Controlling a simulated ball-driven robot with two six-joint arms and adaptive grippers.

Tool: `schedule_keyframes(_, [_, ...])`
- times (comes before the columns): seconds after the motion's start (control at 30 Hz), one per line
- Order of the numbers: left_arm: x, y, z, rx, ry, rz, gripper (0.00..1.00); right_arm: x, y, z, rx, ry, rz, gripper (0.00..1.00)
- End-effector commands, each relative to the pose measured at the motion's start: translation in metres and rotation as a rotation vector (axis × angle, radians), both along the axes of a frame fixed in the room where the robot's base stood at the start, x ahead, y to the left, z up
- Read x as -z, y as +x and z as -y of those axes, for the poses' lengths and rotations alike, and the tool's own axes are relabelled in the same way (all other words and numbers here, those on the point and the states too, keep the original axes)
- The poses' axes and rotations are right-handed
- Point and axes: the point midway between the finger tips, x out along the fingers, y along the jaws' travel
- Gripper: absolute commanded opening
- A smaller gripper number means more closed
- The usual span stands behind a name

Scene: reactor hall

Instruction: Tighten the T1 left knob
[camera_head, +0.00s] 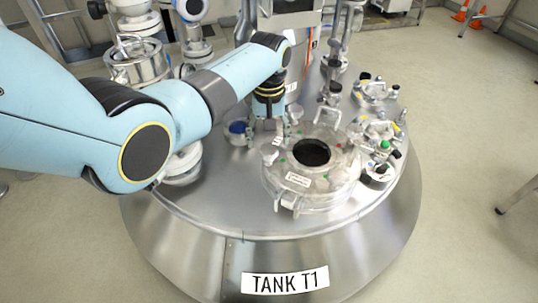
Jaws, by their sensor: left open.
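Tank T1 is a round steel vessel with a "TANK T1" label (285,281) on its front. A round hatch lid (311,181) with a dark central opening sits on its top. A pale metal knob (269,154) stands at the lid's left edge; I take it as the left knob. My left arm comes in from the left, and my left gripper (265,133) points down just behind and above this knob. Its jaws are open and look empty. Contact with the knob cannot be told. My right gripper is not in view.
A blue-capped fitting (237,128) stands left of the gripper. Several valves and fittings, one with a green cap (385,144), crowd the tank's right side. Upright pipes rise behind the lid. The front of the tank top is clear. Orange cones (461,12) stand far back right.

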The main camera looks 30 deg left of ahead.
Motion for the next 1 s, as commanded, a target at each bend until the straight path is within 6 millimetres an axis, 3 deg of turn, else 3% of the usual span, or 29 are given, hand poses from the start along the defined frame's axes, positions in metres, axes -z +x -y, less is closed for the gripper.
schedule_keyframes(0.4, [-0.004,0.001,0.0,-0.674,0.0,0.001,0.67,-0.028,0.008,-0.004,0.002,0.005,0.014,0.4])
schedule_keyframes(1.0, [-0.002,0.001,0.0,-1.644,0.001,0.0,0.67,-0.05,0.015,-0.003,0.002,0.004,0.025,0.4])
